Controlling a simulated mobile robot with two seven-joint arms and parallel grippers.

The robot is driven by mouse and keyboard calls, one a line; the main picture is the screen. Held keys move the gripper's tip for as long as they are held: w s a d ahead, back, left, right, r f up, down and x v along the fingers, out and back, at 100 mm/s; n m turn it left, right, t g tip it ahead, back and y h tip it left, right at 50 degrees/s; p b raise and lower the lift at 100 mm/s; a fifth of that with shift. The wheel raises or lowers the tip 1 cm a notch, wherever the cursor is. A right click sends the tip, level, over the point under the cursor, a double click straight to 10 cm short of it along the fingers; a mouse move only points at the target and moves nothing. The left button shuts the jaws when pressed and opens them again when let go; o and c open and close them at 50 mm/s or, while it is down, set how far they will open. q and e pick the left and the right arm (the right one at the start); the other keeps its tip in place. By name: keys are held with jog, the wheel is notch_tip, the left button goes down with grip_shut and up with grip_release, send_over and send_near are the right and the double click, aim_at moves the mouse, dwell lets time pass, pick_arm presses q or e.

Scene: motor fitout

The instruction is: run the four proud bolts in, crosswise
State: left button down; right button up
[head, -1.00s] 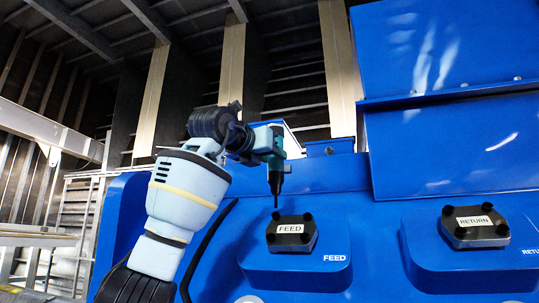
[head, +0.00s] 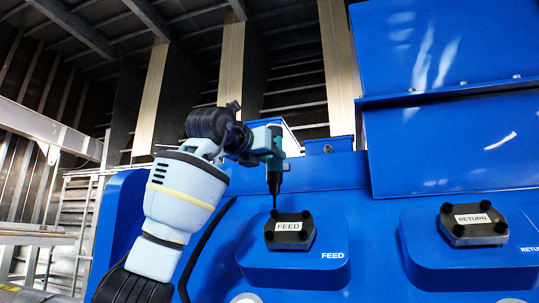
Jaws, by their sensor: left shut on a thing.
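My left gripper (head: 267,142) is shut on a teal and black power driver (head: 275,160) with a thin dark bit pointing straight down. The bit tip is just above or at the back-left bolt of the black FEED cover (head: 289,238); I cannot tell whether it touches. Dark bolt heads stand at the corners of this cover, on a raised blue pad. A second black cover, labelled RETURN (head: 473,232), has similar bolts at its corners and sits to the right. How far each bolt stands out is too small to tell. My right gripper is out of view.
The blue machine housing (head: 450,140) rises behind and to the right of the covers. A black cable or hose (head: 203,245) runs down left of the FEED pad. A pale metal railing (head: 35,235) stands at the far left.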

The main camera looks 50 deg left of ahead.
pick_arm(q)
jog(key=shift+s+f, duration=0.1)
jog(key=shift+f, duration=0.5)
dwell(0.8)
jog(key=shift+r, duration=0.1)
notch_tip(320, 180, up, 4)
jog(key=shift+r, duration=0.2)
dwell(0.4)
